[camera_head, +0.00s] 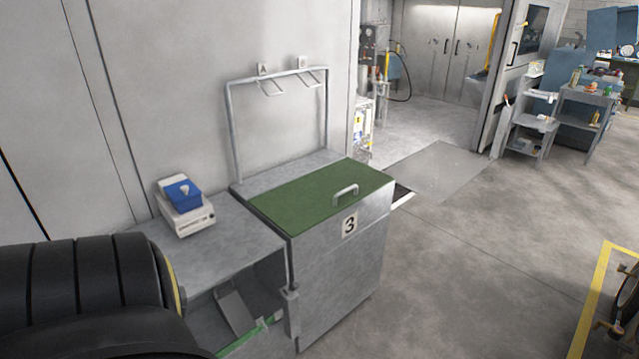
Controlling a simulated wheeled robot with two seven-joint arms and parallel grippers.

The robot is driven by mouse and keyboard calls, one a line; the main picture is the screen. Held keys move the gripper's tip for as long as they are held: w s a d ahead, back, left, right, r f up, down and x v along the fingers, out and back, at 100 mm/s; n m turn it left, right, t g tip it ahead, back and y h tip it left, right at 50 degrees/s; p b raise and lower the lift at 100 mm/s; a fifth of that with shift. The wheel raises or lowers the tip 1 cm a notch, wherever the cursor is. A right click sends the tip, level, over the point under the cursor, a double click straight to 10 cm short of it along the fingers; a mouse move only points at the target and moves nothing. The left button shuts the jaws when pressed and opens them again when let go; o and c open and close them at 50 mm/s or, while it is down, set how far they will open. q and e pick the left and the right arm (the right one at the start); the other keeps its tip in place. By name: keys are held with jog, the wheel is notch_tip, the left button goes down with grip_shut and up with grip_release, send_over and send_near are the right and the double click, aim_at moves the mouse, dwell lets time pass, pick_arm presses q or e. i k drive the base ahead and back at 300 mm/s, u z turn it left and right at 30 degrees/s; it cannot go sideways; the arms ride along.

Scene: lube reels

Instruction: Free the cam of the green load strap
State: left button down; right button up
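A narrow green strip (242,341), which may be the green load strap, shows low in the head view. It runs slantwise up to the right at the open front of the grey bench (222,232). A small pale piece (263,323) sits by its upper end; I cannot tell whether it is the cam. The strip's lower end is cut off by the picture edge. Neither gripper is in view.
A grey cabinet (335,270) marked 3, with a green top and handle, adjoins the bench. A blue-topped box (183,212) stands on the bench. A metal frame with hooks (277,73) rises behind. The floor to the right is mostly clear.

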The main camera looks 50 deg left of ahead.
aim_at(294, 286)
jog(key=u, duration=0.75)
jog(key=i, duration=1.05)
jog(key=u, duration=0.8)
